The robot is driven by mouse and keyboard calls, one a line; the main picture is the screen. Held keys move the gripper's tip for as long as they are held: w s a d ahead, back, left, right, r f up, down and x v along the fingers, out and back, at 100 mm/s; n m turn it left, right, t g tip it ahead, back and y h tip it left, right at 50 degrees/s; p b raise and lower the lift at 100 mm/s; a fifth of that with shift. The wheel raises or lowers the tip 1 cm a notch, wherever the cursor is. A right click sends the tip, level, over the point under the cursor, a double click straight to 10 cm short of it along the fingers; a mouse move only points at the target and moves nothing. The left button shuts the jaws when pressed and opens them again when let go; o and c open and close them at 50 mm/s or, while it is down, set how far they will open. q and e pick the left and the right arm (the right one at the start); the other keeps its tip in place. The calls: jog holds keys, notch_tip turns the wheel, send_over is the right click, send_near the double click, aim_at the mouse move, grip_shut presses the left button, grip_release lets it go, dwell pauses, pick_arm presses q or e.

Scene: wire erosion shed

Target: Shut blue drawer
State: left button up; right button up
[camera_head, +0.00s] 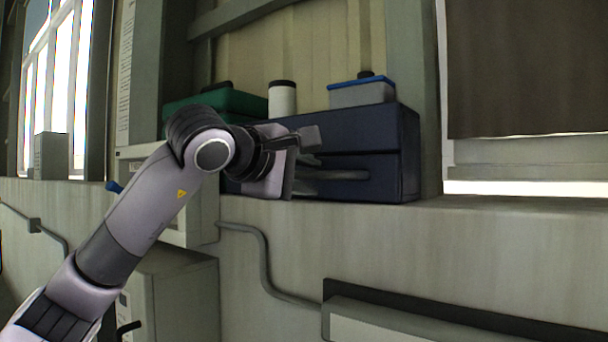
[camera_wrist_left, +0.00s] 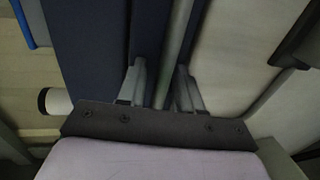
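The blue drawer unit (camera_head: 385,139) stands on the ledge, with an upper and a lower front split by a dark seam. A grey bar, seemingly the lower front's handle (camera_head: 345,174), runs along it; the bar also crosses the left wrist view (camera_wrist_left: 180,35) beside the blue front (camera_wrist_left: 150,35). My left gripper (camera_head: 316,156) is at the unit's front. In the left wrist view its two fingers (camera_wrist_left: 160,84) are apart, one on each side of the bar, with a gap visible on the left. The arm hides the unit's left part. I cannot tell how far any drawer sticks out. My right gripper is not in view.
A grey box with a blue lid (camera_head: 362,93) and a white cylinder with a black cap (camera_head: 282,98) stand on or behind the unit. A green case (camera_head: 217,103) is to the left. The ledge (camera_head: 500,204) is bare on the right. A pipe (camera_head: 265,262) runs below.

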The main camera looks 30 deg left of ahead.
pick_arm(q)
jog(key=v, duration=0.7)
jog(key=shift+b, duration=0.45)
jog(key=shift+s, duration=0.1)
jog(key=shift+s, duration=0.1)
